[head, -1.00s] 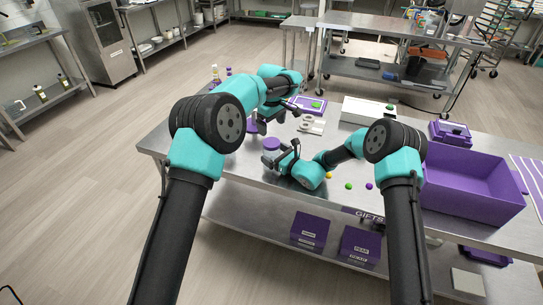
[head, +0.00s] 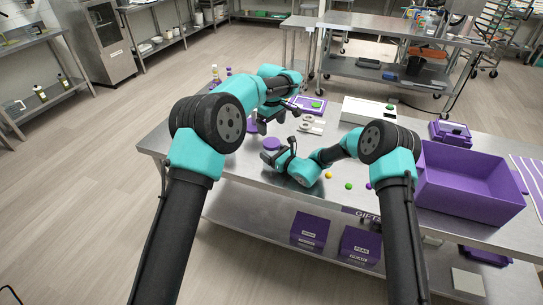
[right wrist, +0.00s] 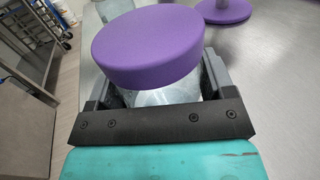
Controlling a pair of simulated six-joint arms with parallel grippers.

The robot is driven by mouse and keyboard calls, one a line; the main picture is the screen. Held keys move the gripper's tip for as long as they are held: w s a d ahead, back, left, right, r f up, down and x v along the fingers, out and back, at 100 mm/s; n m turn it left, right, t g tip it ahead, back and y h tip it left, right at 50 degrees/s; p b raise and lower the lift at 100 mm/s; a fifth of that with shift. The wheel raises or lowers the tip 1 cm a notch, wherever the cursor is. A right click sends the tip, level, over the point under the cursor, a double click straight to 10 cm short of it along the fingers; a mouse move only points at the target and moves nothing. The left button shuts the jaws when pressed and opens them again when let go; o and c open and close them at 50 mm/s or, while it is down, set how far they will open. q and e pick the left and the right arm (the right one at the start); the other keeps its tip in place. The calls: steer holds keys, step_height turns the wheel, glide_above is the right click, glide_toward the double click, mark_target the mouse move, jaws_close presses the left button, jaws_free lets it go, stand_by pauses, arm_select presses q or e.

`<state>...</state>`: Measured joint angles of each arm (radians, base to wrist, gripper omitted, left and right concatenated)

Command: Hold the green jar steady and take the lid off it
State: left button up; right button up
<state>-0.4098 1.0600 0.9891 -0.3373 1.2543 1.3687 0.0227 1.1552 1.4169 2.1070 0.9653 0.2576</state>
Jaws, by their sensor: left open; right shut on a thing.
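A jar (right wrist: 165,95) with a wide purple lid (right wrist: 147,45) stands between the fingers of my right gripper (right wrist: 157,98) in the right wrist view. The lid sits on top of the jar. The visible glass below it looks clear and greyish; I see no green on it. In the head view the lid (head: 271,143) shows near the table's left part, with my right gripper (head: 270,157) shut around the jar just below it. My left gripper (head: 262,126) is open, behind the lid and above the table, apart from it.
A purple round-based thing (right wrist: 222,10) stands behind the jar. Small yellow (head: 328,175) and green (head: 348,186) balls lie right of my right gripper. A large purple bin (head: 470,190) and a white box (head: 367,111) stand farther right. The steel table (head: 235,165) is bare at front left.

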mark_target(272, 142)
steer(key=c, duration=0.6)
arm_select(q)
steer(key=shift+m, duration=0.4)
arm_select(e)
steer(key=shift+c, duration=1.1)
arm_select(q)
steer(key=m, duration=1.4)
steer(key=shift+m, duration=0.4)
steer(key=m, duration=0.6)
steer(key=shift+m, duration=0.4)
steer(key=shift+f, duration=0.1)
steer(key=shift+f, duration=3.9)
